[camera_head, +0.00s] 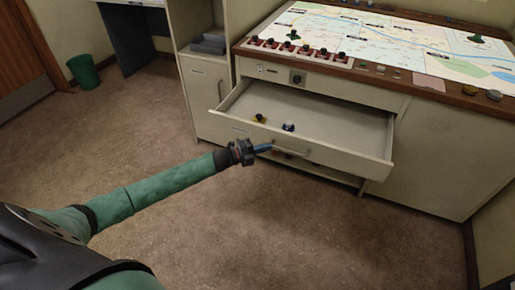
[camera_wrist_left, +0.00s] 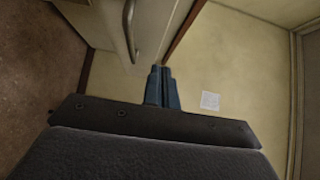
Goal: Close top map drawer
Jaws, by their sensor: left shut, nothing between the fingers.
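The top map drawer (camera_head: 330,157) is pulled out of the console, and its inside shows in the head view. A yellow and dark item (camera_head: 260,118) and a blue and white item (camera_head: 288,127) lie in it near the front. My left gripper (camera_head: 264,148) is shut and empty at the drawer's front, close to the left end of its bar handle (camera_head: 290,152). I cannot tell whether it touches. In the left wrist view the shut blue fingers (camera_wrist_left: 161,75) point toward a pale front with a handle (camera_wrist_left: 129,25). My right gripper is not in view.
The console (camera_head: 430,150) carries a map top (camera_head: 400,45) with several knobs and small pieces along its edge. A cabinet (camera_head: 205,95) with a shelf stands left of it. A green bin (camera_head: 84,72) is at the back left. The carpet in front is clear.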

